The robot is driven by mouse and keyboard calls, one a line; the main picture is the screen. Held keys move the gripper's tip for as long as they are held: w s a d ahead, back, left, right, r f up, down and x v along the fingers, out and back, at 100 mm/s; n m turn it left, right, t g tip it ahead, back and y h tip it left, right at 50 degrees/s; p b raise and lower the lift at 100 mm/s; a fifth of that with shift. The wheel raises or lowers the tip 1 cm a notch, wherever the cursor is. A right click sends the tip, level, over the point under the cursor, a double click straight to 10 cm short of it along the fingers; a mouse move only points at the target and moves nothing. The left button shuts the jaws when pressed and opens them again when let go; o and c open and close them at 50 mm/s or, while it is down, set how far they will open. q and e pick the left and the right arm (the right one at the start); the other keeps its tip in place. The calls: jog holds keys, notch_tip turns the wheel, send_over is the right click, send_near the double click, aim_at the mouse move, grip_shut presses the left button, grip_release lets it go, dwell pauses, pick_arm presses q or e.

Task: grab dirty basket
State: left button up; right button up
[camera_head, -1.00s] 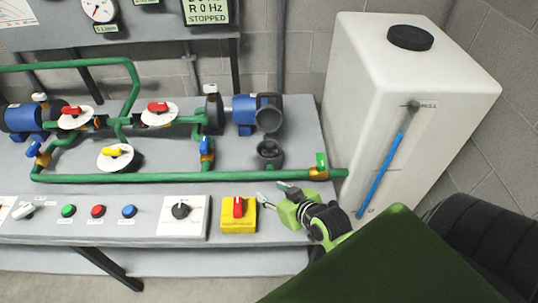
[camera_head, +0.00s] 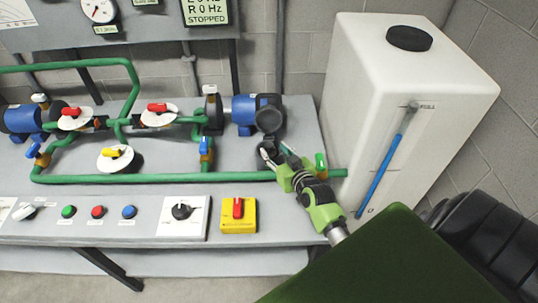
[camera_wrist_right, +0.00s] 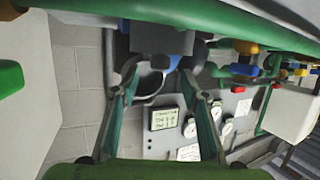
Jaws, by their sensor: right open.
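My right gripper (camera_head: 277,152) is open, its two fingers over the grey strainer pot (camera_head: 268,149) at the right end of the pipework. The pot's round dark lid (camera_head: 269,120) stands raised behind it. In the right wrist view, the parted fingers (camera_wrist_right: 160,80) point toward the dark rim of a round opening. I cannot make out a basket clearly; the pot's inside is mostly hidden by the fingers and shadow. My left gripper is not in view.
A green pipe (camera_head: 180,178) runs along the bench front, ending at a green-handled valve (camera_head: 321,162) beside my right gripper. A tall white tank (camera_head: 400,90) stands to the right. A yellow box with a red switch (camera_head: 238,223) sits on the front panel.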

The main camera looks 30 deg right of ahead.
aim_at(270, 146)
jog(key=shift+p+x, duration=0.3)
jog(key=shift+x, duration=2.35)
grip_shut()
